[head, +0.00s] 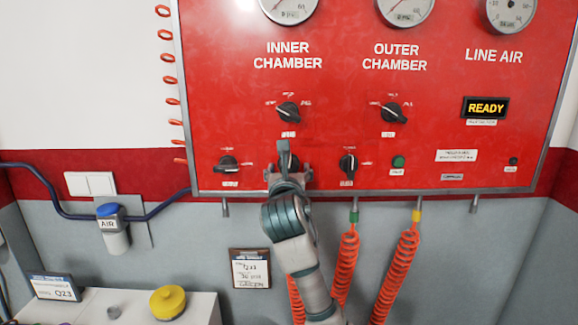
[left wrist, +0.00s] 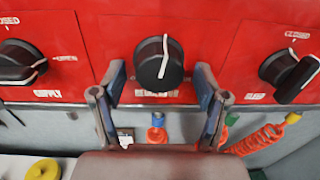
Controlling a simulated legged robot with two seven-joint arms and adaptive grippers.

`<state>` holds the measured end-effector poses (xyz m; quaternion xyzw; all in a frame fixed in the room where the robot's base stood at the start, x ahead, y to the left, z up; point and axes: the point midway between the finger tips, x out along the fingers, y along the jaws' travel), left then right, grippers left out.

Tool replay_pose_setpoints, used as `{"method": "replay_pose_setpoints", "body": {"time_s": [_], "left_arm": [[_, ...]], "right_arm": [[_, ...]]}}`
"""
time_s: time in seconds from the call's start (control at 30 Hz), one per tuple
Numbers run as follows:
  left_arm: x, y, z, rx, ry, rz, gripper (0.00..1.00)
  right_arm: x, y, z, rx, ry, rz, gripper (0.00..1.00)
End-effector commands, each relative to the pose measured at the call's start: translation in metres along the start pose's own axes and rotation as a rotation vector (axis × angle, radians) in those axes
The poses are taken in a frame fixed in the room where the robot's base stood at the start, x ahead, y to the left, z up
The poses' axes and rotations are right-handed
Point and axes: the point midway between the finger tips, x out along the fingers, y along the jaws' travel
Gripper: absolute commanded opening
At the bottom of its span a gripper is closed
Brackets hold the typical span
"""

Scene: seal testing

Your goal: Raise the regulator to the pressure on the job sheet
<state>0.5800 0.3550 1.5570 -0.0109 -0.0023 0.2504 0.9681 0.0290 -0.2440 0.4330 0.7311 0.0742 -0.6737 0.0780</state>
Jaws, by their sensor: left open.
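The regulator knob (left wrist: 159,62) is black and round with a white pointer line that stands near upright, in the middle of the left wrist view. Its label below is partly hidden. In the head view it is mostly hidden behind my left gripper (head: 288,172), at the lower middle of the red panel. In the left wrist view the two fingers of the left gripper (left wrist: 160,88) are open, one to each side of the knob, with visible gaps. The job sheet (head: 250,270) is on a clipboard on the grey wall; its pressure figure is too small to read. My right gripper is not in view.
The supply knob (head: 228,163) is left of the gripper, another knob (head: 348,165) right. Two more knobs sit above. Three gauges (head: 290,8) are cut off at the top. A READY display (head: 485,107) is lit. Orange coiled hoses (head: 396,275) hang below the panel.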

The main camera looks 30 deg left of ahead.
Motion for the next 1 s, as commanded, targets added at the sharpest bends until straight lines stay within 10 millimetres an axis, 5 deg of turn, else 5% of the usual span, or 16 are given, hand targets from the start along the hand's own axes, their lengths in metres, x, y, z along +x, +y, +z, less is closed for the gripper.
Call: {"method": "replay_pose_setpoints", "body": {"time_s": [0.33, 0.6, 1.0], "left_arm": [[0.005, 0.000, -0.001, 0.000, 0.001, -0.001, 0.74], [0.005, -0.001, -0.001, 0.001, 0.001, -0.002, 0.14], [0.005, -0.002, -0.001, -0.079, -0.003, -0.003, 0.14]], "right_arm": [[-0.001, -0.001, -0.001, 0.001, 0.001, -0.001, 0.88], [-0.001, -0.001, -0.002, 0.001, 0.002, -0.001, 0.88], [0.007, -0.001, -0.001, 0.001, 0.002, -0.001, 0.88]]}}
